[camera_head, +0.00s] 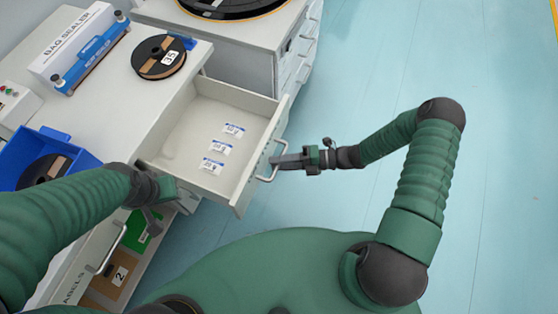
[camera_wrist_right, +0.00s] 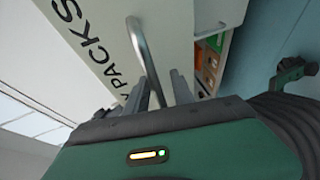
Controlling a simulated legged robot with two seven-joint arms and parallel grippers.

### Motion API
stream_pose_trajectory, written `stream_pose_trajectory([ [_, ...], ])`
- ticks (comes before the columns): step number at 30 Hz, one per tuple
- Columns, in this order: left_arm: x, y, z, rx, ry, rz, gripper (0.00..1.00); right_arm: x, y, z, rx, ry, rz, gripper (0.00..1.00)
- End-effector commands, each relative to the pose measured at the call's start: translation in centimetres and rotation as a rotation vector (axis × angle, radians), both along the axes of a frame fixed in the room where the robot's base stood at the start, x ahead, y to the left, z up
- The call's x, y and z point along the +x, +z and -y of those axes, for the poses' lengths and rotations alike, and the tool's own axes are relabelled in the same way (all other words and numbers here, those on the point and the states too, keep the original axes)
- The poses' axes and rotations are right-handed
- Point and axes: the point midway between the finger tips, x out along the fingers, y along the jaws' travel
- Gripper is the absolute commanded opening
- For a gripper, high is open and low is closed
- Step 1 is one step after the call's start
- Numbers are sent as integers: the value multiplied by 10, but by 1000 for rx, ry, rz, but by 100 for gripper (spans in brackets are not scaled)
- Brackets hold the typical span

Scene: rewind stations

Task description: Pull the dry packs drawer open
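The dry packs drawer (camera_head: 185,135) is pulled well out of the cabinet, with several small white-and-blue packs (camera_head: 222,148) lying inside. Its front (camera_wrist_right: 95,35) shows the letters "PACKS" in the right wrist view. The metal drawer handle (camera_head: 270,160) shows in the right wrist view (camera_wrist_right: 143,50), passing between the fingers of my right gripper (camera_head: 290,161) with little gap. My right gripper (camera_wrist_right: 163,90) looks shut on it. My left gripper (camera_head: 152,218) hangs beside the drawer's near left corner, and its finger opening is unclear.
The worktop carries a bag sealer (camera_head: 85,45), a reel marked 35 (camera_head: 159,57) and a blue bin (camera_head: 45,155). A lower drawer with a box marked 2 (camera_head: 115,275) stands open below my left arm. Blue floor to the right is clear.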

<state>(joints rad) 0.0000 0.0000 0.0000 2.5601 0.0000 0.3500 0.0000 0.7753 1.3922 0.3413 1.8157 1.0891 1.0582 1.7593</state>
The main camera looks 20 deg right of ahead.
Motion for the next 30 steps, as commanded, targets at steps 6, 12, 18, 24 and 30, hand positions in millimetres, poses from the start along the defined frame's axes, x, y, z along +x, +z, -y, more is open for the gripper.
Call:
stream_pose_trajectory([
  [6, 0, 0, 0, 0, 0, 0, 36, 1, 2, 0, 3, -2, 4, 34],
  [12, 0, 1, 0, 0, 0, 0, 36, 2, 3, 0, 4, -3, 6, 34],
  [18, 0, 1, 0, 0, 0, 0, 36, -2, 6, 16, 3, -6, 6, 34],
  [24, 0, 2, 0, 0, 0, 0, 36, -15, 15, 68, 0, -7, 7, 34],
  [30, 0, 2, 0, 0, 0, 0, 36, -30, 24, 123, 0, -5, 5, 34],
])
